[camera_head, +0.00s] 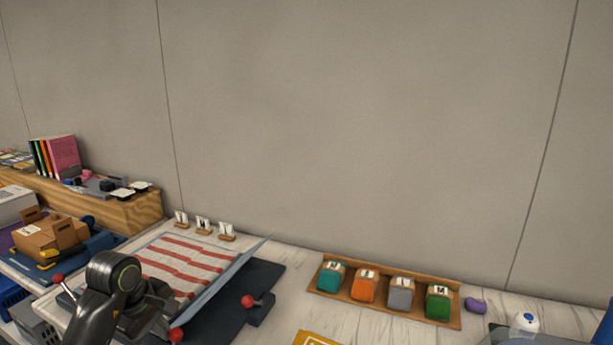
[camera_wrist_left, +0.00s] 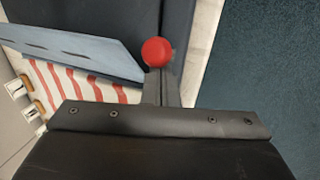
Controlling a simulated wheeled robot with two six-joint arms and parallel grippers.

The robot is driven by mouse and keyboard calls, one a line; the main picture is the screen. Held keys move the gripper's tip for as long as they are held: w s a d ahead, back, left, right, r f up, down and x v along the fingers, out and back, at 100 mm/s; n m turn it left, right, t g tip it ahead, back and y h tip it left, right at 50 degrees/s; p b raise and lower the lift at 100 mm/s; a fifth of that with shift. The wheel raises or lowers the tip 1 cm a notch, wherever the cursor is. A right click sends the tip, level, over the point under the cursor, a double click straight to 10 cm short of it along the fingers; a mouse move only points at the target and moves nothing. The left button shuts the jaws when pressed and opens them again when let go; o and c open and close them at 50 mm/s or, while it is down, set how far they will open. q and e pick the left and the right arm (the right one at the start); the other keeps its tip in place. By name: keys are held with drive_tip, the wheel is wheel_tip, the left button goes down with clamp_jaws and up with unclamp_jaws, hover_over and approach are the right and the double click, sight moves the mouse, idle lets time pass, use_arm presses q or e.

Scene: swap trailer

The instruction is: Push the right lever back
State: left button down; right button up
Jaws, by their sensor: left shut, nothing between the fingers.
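Several red-knobbed levers show in the head view. The rightmost red-knobbed lever (camera_head: 247,301) stands on a dark block at the right side of the dark base (camera_head: 225,318). A nearer red knob (camera_head: 176,335) sits low, by the end of my left gripper (camera_head: 165,328). Another red-knobbed lever (camera_head: 58,279) is at the left. In the left wrist view, a red knob (camera_wrist_left: 157,52) is just beyond the fingertips of my left gripper (camera_wrist_left: 161,88), which is shut and empty. Contact cannot be told. My right gripper is not in view.
A red-and-white striped sheet (camera_head: 185,262) and a tilted grey-blue panel (camera_head: 235,268) lie beside the levers. A wooden tray (camera_head: 318,288) with several coloured blocks stands to the right. A brown box (camera_head: 48,240) is at the left. The wall closes the back.

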use_arm(q)
drive_tip(key=s+p+v, duration=0.1)
drive_tip(key=p+v, duration=0.6)
drive_tip(key=v, duration=0.1)
drive_tip(key=shift+s+a, duration=0.3)
drive_tip(key=shift+s, duration=0.15)
drive_tip(key=shift+d, duration=0.1)
